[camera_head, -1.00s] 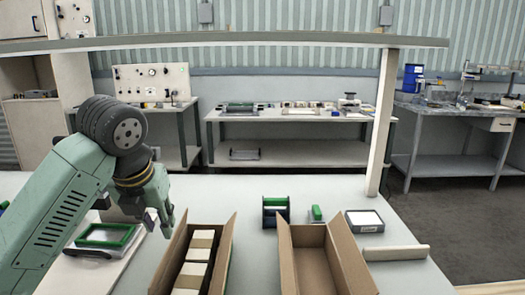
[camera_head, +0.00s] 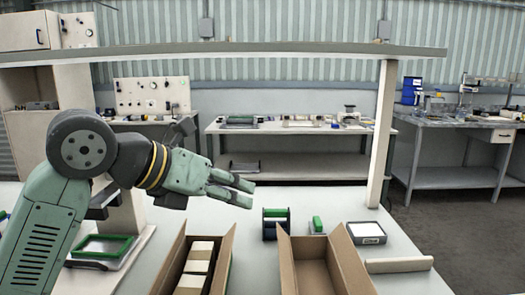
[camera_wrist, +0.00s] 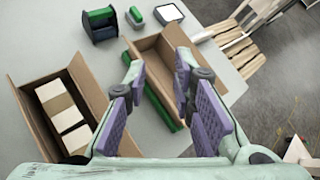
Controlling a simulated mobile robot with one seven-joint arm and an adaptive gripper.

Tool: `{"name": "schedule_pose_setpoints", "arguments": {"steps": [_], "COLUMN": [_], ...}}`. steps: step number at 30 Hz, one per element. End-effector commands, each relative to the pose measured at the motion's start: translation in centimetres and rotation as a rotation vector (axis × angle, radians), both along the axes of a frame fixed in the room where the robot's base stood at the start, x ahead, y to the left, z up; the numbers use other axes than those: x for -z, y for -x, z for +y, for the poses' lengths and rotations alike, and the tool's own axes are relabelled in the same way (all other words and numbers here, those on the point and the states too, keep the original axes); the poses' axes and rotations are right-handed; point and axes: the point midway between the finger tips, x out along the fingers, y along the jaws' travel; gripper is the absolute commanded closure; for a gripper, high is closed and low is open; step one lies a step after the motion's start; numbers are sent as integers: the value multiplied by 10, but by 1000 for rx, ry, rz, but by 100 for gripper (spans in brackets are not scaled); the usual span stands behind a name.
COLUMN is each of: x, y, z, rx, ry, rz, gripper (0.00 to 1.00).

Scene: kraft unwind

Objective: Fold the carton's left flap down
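Two open brown cartons stand side by side on the pale table. The left carton (camera_head: 225,258) holds white blocks with brown bands (camera_head: 197,265); it also shows at left in the wrist view (camera_wrist: 90,85). The right carton (camera_head: 287,265) looks empty in the head view; it also shows in the wrist view (camera_wrist: 150,43), partly hidden by my fingers. Long side flaps stand up and lean outward on both cartons. My gripper (camera_head: 250,194) is above the table, pointing right, over the area behind the left carton. Its purple-padded fingers (camera_wrist: 158,72) are apart and empty.
Behind the cartons stand a dark green-topped holder (camera_head: 276,222), a small green-and-white item (camera_head: 316,225) and a white-topped box (camera_head: 366,233). A green frame (camera_head: 103,247) lies at left. An overhead shelf (camera_head: 240,48) and its post (camera_head: 382,135) border the workspace.

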Motion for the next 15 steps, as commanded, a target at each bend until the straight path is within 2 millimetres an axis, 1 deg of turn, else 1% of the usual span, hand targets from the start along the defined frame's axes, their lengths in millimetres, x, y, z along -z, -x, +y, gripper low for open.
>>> {"name": "schedule_pose_setpoints", "arguments": {"steps": [1, 6, 12, 15], "x": [-5, -27, -55, -69], "y": [5, 22, 47, 61], "z": [-7, -26, -41, -45], "rx": [28, 118, 215, 259], "ry": [34, 151, 293, 365], "rz": [-23, -104, -197, -241], "gripper": [77, 77, 77, 77]}}
